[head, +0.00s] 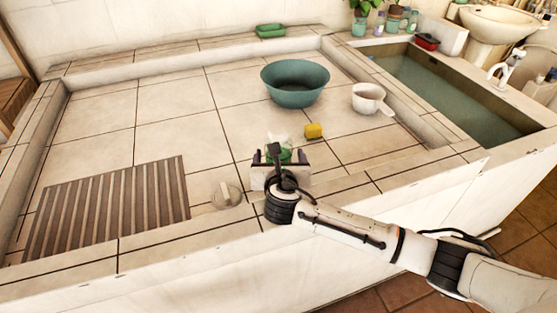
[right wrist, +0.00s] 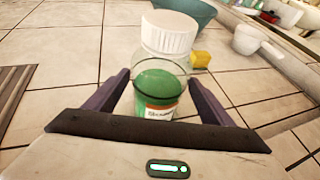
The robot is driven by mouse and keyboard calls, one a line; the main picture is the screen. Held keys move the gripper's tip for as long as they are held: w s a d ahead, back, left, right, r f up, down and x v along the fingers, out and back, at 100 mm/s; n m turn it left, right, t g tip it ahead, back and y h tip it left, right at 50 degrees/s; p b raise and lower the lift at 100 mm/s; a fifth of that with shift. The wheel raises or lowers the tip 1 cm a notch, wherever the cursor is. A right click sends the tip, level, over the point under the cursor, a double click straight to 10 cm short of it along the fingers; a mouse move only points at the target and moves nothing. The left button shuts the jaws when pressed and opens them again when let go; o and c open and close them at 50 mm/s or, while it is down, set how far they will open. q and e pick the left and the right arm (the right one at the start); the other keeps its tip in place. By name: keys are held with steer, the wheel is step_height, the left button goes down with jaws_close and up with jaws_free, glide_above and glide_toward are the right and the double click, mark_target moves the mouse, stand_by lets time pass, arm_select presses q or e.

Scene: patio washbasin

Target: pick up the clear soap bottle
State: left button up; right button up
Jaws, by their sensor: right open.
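The clear soap bottle (right wrist: 160,85) stands upright in the right wrist view, with a white cap, green contents and a label low on its front. My right gripper (head: 280,158) is open at the tiled basin floor. In the right wrist view its two dark fingers (right wrist: 158,82) stand on either side of the bottle, with a gap visible at each side. The bottle's base is hidden by the gripper body. My left gripper is not in view.
A yellow sponge (head: 314,131) lies just beyond the bottle. A teal basin (head: 295,85) and a white dipper (head: 368,98) stand farther back. A small round clear object (head: 227,194) lies left of my gripper, near a slatted mat (head: 110,208). The tiles at back left are clear.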

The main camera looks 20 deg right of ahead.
steer(key=shift+x, duration=1.8)
steer(key=shift+a, duration=0.15)
steer(key=c, duration=1.3)
steer(key=shift+c, duration=0.8)
